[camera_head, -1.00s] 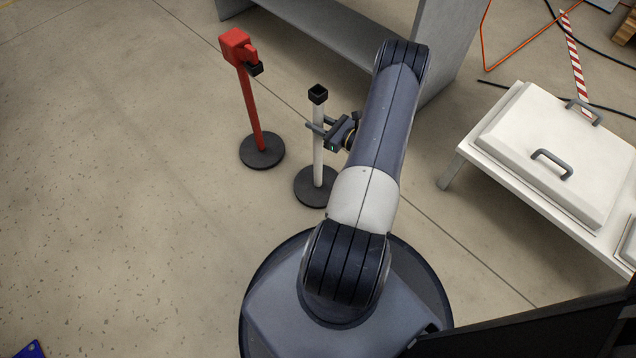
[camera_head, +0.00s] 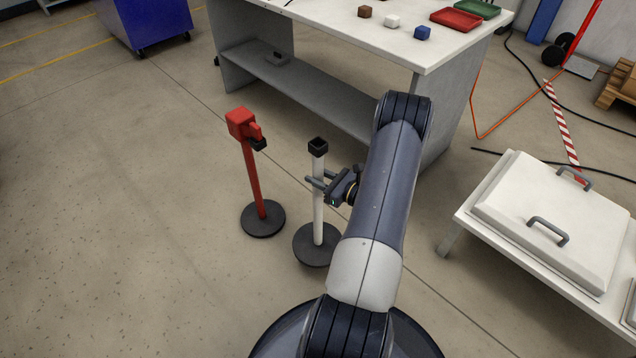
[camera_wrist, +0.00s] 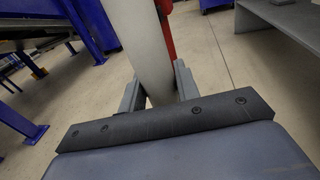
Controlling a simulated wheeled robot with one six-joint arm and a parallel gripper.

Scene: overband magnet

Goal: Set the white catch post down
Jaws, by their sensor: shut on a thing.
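The white catch post (camera_head: 318,212) stands upright on a round dark base, with a black square socket on top. My gripper (camera_head: 317,182) is shut on the white pole below its top. In the wrist view the white post (camera_wrist: 140,45) fills the space between the two grey fingers of my gripper (camera_wrist: 158,88). The post's base (camera_head: 316,245) is at or close to the floor; I cannot tell whether it touches. A red post (camera_head: 254,180) with a red head stands to the left on its own dark base, apart from the white one.
A grey-white workbench (camera_head: 395,40) with a low shelf stands behind, holding small blocks and trays. A white low table (camera_head: 480,235) with a lidded box (camera_head: 545,210) is at the right. A blue cabinet (camera_head: 150,20) is far back left. Floor at the left is clear.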

